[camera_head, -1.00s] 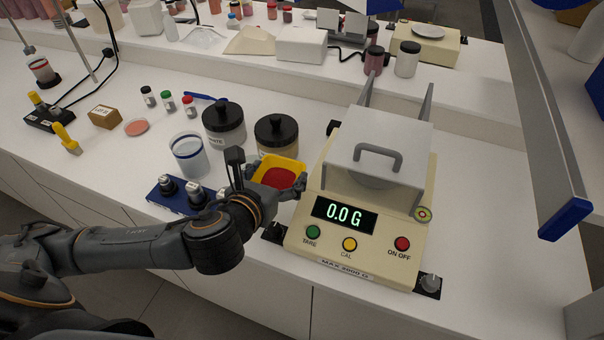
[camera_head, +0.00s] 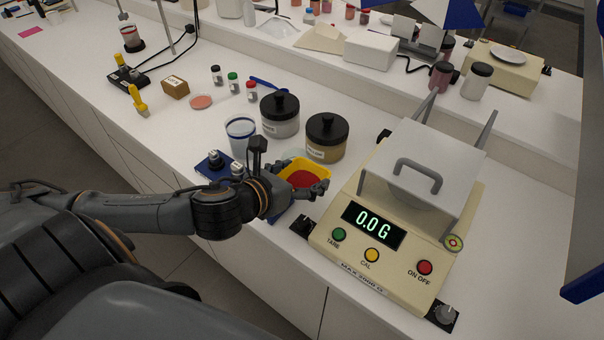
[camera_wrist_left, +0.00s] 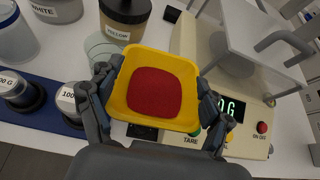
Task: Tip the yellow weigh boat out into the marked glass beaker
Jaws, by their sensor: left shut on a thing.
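The yellow weigh boat (camera_head: 291,168) holds a bed of red powder and looks roughly level. My left gripper (camera_wrist_left: 155,98) is shut on the boat, with a finger at each side of it in the left wrist view. In the head view my left gripper (camera_head: 293,192) is just left of the scale. A clear glass beaker (camera_head: 240,138) with a blue band at the rim stands upright behind and left of the boat. Part of it shows at the left wrist view's upper left (camera_wrist_left: 14,38). I cannot make out its mark. My right gripper is not in view.
The cream scale (camera_head: 375,245) reads 0.0 G, close right of the boat. Two black-lidded jars (camera_head: 280,120) (camera_head: 325,140) stand behind the boat. A blue weight block (camera_head: 208,170) is left of my gripper. A round glass piece (camera_wrist_left: 104,47) lies behind the boat.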

